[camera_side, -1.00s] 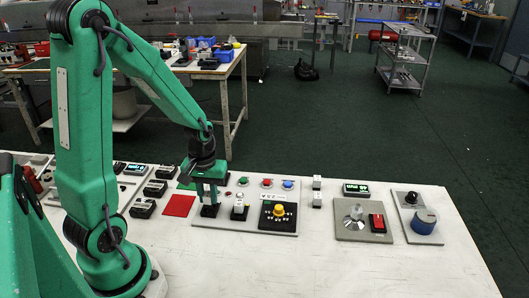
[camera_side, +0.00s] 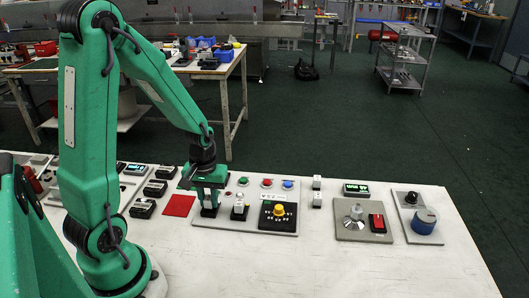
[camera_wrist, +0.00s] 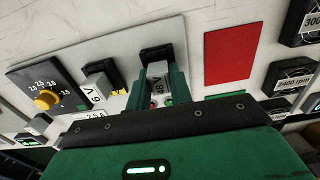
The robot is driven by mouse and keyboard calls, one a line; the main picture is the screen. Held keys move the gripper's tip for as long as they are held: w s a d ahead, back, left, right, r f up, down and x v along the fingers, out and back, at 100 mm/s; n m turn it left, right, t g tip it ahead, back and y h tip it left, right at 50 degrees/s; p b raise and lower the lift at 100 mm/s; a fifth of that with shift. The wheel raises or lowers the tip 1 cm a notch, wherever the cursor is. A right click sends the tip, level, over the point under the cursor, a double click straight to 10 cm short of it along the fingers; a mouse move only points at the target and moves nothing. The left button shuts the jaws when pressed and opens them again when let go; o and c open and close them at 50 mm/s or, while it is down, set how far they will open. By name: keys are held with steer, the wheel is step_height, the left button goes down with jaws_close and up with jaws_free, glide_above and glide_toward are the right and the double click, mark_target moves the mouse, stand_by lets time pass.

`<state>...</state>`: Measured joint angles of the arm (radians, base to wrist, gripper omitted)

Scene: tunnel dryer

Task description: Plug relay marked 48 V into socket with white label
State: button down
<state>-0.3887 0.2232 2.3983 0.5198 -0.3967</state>
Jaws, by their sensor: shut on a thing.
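The relay marked 48 V (camera_wrist: 159,86) is between the two green fingers of my gripper (camera_wrist: 160,90) in the wrist view, its label facing the camera. My gripper (camera_side: 209,200) is shut on it, directly over a black socket (camera_side: 209,212) on the grey panel. The socket's black end (camera_wrist: 157,53) shows just beyond the fingertips. Whether the relay's pins are in the socket is hidden, and I cannot see a white label on this socket. To its left in the wrist view, a relay marked 6 V (camera_wrist: 98,88) stands at another black socket (camera_wrist: 117,76).
The panel also carries a yellow knob (camera_side: 278,209) and several coloured buttons. A red square (camera_side: 179,206) lies left of the panel, with black meters (camera_side: 143,208) beyond. Two small white-topped blocks (camera_side: 317,191) stand to the right. The front of the table is clear.

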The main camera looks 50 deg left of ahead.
mark_target(209, 198)
steer(key=shift+f, duration=0.3)
steer(key=c, duration=1.2)
jaws_free()
steer(key=shift+o, duration=0.2)
steer(key=shift+r, duration=0.2)
steer(key=shift+r, duration=3.7)
steer(key=shift+d+r, duration=0.3)
steer(key=shift+r, duration=0.15)
steer(key=s+d+r+m+t, duration=0.2)
steer(key=d+r+m, duration=0.2)
steer(key=d+r, duration=0.1)
steer(key=s+d+r+m+t, duration=0.3)
steer(key=d+r+m, duration=0.2)
steer(key=r, duration=0.3)
steer(key=shift+d+r+t, duration=0.2)
steer(key=shift+d+t, duration=0.1)
steer(key=shift+d, duration=0.05)
